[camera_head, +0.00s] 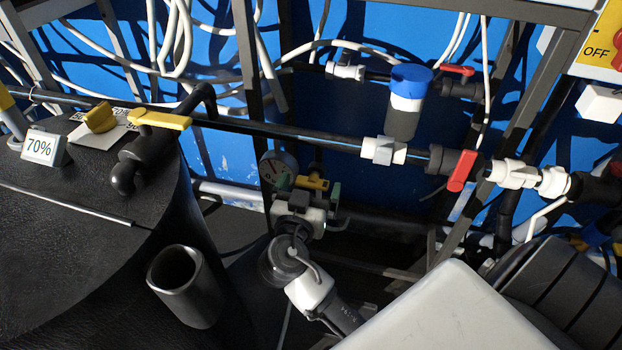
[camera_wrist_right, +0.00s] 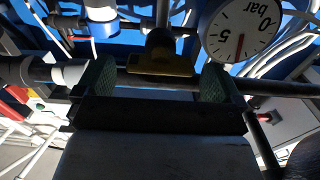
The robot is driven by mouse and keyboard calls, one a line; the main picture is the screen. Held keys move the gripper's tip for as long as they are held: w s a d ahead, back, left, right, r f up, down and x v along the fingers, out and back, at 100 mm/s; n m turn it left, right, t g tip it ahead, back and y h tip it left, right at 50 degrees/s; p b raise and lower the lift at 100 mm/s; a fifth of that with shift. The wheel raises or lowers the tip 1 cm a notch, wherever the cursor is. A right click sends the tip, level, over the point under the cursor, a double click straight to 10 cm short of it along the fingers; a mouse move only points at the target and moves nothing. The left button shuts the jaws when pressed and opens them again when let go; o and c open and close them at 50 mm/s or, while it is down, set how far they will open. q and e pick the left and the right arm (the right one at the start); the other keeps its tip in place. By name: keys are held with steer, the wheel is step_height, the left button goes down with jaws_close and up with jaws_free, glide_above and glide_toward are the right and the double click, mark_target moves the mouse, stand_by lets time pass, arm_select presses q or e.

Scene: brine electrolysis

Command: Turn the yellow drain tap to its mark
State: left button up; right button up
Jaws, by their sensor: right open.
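A small yellow tap handle (camera_head: 314,183) sits low on the piping beside the round pressure gauge (camera_head: 279,168), in the middle of the head view. Its mark cannot be made out. My right gripper (camera_head: 307,192) is at this tap with its fingers apart. In the right wrist view the yellow handle (camera_wrist_right: 160,66) lies crosswise between the two green finger pads, near their tips. Gaps show at both sides and no grip is seen. The gauge face (camera_wrist_right: 240,30) is at upper right there, close to the right-hand finger. My left gripper is not in view.
A black tank top at left carries another yellow tap (camera_head: 160,119), a yellow knob (camera_head: 100,117) and a 70% sign (camera_head: 42,148). A black pipe with a red-handled valve (camera_head: 462,170) crosses above my gripper. A dark open cylinder (camera_head: 185,282) stands left of my arm.

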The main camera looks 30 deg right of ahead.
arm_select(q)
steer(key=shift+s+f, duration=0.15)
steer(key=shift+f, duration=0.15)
arm_select(e)
steer(key=shift+x, duration=0.9)
steer(key=shift+c, duration=0.3)
steer(key=c, duration=0.9)
steer(key=shift+o, duration=0.2)
